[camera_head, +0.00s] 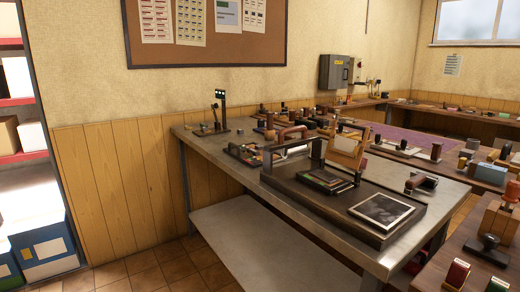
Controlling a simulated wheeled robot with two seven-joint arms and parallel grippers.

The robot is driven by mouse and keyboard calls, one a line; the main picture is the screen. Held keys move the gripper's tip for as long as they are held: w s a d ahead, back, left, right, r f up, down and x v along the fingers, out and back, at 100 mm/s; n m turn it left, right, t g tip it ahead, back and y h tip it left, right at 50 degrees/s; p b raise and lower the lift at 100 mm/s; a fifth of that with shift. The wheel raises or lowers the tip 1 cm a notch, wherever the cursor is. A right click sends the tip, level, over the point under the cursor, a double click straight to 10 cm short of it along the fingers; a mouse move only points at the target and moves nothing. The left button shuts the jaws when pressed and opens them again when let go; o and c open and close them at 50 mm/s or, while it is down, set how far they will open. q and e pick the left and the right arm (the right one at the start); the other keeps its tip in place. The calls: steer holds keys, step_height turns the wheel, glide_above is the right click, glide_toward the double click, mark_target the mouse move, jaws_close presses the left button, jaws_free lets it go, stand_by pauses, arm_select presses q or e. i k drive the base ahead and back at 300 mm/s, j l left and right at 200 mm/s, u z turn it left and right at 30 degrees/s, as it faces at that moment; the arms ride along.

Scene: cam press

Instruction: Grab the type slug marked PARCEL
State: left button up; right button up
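Neither of my grippers is in view. No marking that reads PARCEL can be made out, so I cannot tell which piece is that type slug. A press with a dark base (310,203) and a grey bar frame stands on the near part of the metal workbench (222,143). A small framed plate (326,180) lies on the press base under the frame, and a dark panel with a pale border (381,209) lies to its right. A low tray of small pieces (246,153) sits left of the press; its markings are too small to read.
Several stamps and small tools crowd the bench behind the press. Shelves with boxes (45,247) stand at the left. Tiled floor (165,272) is clear at the lower left.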

mark_target(255, 153)
steer(key=i+j+z, duration=0.25)
steer(key=i+j, duration=0.2)
steer(key=j, duration=0.25)
steer(key=i+j+z, duration=0.15)
steer(key=j, duration=0.2)
steer(key=i+j+z, duration=0.15)
steer(key=j, duration=0.25)
steer(key=i+j+z, duration=0.15)
steer(key=j, duration=0.3)
steer(key=i, duration=0.1)
